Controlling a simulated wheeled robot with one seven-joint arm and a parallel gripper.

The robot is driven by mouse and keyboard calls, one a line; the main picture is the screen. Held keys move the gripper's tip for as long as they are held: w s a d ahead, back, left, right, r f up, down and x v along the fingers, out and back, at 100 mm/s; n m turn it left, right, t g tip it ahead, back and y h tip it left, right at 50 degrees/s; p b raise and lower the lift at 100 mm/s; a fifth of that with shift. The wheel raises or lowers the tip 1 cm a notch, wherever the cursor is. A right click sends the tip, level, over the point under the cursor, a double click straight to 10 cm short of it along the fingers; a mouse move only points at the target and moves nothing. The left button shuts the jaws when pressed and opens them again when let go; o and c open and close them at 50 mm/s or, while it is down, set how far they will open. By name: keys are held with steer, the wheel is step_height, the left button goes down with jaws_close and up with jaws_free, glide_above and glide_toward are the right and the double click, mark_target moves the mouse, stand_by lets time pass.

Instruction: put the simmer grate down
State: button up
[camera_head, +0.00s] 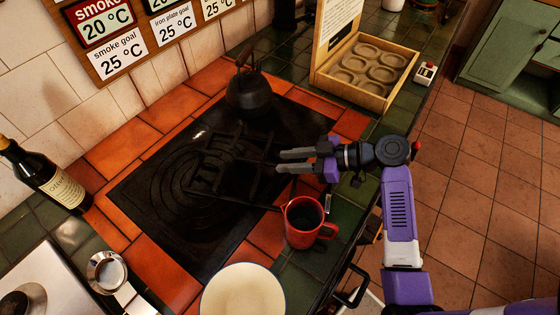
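The simmer grate (228,160) is a black open frame of crossing bars. It is seen over the right part of the dark iron plate (160,215), beside the ring pattern. Black on black, it is hard to tell whether it rests flat or sits slightly above the plate. My gripper (281,161) comes in from the right, its two grey fingers pointing left with a gap between them. The fingertips are at the grate's right edge. No bar clearly shows pinched between the fingers.
A dark kettle (248,95) stands at the plate's back corner. A red mug (302,222) is close below my gripper, with a cream bowl (243,293) in front. A wooden box (366,72) stands behind; a bottle (45,178) is at the left.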

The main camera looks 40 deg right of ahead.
steer(key=b+v, duration=0.1)
steer(key=v, duration=0.8)
steer(key=shift+s, duration=0.1)
steer(key=shift+s, duration=0.1)
